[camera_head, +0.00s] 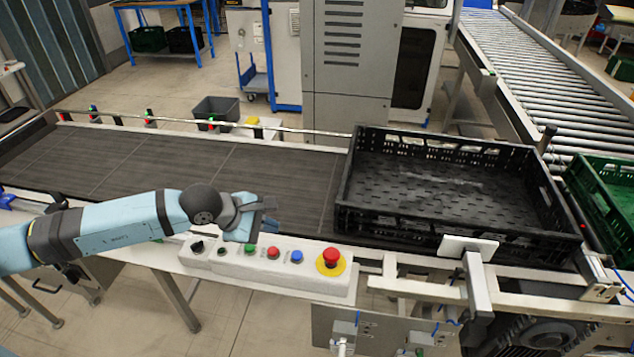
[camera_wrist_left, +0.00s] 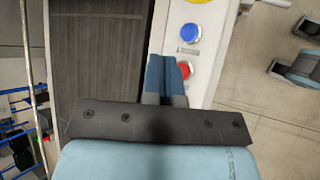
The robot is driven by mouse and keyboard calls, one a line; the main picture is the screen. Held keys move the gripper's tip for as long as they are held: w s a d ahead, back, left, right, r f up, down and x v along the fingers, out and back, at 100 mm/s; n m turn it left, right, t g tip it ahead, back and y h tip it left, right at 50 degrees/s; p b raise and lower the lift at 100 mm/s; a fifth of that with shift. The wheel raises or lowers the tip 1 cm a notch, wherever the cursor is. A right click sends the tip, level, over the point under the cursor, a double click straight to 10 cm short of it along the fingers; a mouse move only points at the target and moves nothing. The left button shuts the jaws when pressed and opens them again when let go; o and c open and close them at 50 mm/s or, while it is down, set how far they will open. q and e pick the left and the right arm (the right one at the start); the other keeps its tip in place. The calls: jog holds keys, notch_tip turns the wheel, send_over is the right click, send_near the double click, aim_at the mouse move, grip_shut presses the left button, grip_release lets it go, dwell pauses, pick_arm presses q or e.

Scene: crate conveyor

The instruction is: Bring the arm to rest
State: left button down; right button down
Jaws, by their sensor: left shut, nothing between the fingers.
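My left arm reaches in from the left in the head view, and its gripper (camera_head: 262,212) is over the near edge of the conveyor, just above the control panel (camera_head: 215,262). The fingers are shut with nothing between them. In the left wrist view the shut gripper (camera_wrist_left: 167,75) points along the panel, beside the red button (camera_wrist_left: 184,69) and the blue button (camera_wrist_left: 190,33). I cannot tell whether the fingers touch the panel. My right gripper is not in view.
A black crate (camera_head: 352,222) stands on the right end of the dark conveyor belt (camera_head: 200,165). A red emergency stop (camera_head: 330,258) sits at the panel's right end. A green crate (camera_head: 600,200) is at the far right. The belt left of the black crate is empty.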

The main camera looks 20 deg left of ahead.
pick_arm(q)
jog(key=s+d+n+t+h+p, duration=0.1)
jog(key=s+d+n+t+h, duration=0.2)
jog(key=d+n, duration=0.4)
jog(key=s+d+n+h+p, duration=0.1)
jog(key=s+d+n+h, duration=0.1)
jog(key=d+n+h, duration=0.5)
jog(key=s+a+f+m+y, duration=0.1)
jog(key=s+f+m+y, duration=0.3)
jog(key=m, duration=0.8)
jog(key=s+f+m+y+p, duration=0.1)
jog(key=s+f+m+y, duration=0.3)
jog(key=f+m, duration=0.3)
jog(key=s+a+f+m+t+y, duration=0.1)
jog(key=s+f+m+y, duration=0.3)
jog(key=m, duration=1.2)
jog(key=shift+s+a+f+m+y, duration=0.3)
jog(key=shift+s+f+m+y, duration=0.1)
jog(key=shift+f, duration=0.5)
